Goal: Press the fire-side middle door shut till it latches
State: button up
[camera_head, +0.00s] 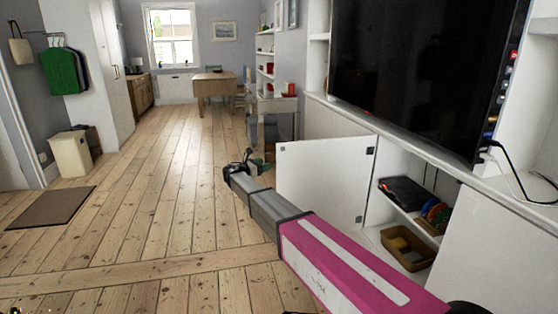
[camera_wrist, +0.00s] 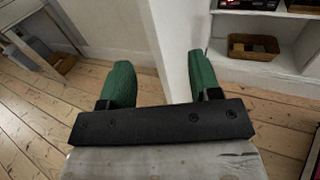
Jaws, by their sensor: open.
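The white middle door (camera_head: 322,182) stands wide open from the low white cabinet under the television, with its inner face toward the head camera. My gripper (camera_head: 252,162) is just left of the door's free edge in the head view. In the wrist view my gripper (camera_wrist: 158,82) has its two green fingers spread wide. The door (camera_wrist: 172,40) shows there as a narrow upright panel between the fingers in the picture. Its lower part is hidden behind the gripper's black bar. I cannot tell whether a finger touches it.
The open cabinet holds a black box (camera_head: 405,193) on its shelf (camera_head: 425,226) and a brown basket (camera_head: 407,248) below. The television (camera_head: 425,70) stands above. The floorboards (camera_head: 160,220) to the left are clear, apart from a doormat (camera_head: 52,207) and a bin (camera_head: 70,154).

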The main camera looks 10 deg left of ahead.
aim_at(277, 159)
jog(key=x, duration=1)
jog(key=shift+w+r, duration=0.25)
jog(key=shift+w, duration=0.05)
